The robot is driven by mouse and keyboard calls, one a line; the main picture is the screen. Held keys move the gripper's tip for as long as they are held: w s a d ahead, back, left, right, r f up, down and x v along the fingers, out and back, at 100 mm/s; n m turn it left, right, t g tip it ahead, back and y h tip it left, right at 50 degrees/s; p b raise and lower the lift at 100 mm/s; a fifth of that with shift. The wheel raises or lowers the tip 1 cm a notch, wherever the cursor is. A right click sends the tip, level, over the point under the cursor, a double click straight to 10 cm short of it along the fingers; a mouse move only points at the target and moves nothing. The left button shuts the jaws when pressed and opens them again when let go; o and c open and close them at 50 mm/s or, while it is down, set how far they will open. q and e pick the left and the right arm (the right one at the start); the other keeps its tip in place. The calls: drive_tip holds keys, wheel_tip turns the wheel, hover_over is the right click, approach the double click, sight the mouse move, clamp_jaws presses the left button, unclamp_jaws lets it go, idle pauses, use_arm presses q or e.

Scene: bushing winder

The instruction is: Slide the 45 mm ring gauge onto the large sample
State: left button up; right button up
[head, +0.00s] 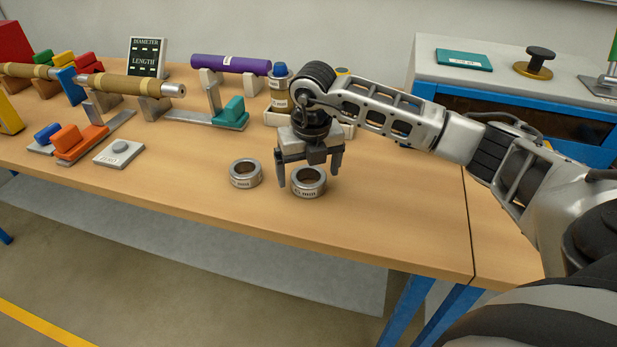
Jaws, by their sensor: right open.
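Two steel ring gauges lie flat near the table's front edge: a left ring (245,174) and a right ring (309,183). My left gripper is out of view.
A brown winding (125,86), a small grey button plate (119,153) and an orange block (79,140) are at left. Bare table (400,205) lies right of the rings.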

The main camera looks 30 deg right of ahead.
drive_tip(key=shift+f, duration=0.15)
drive_tip(key=shift+c, duration=0.3)
drive_tip(key=c, duration=1.1)
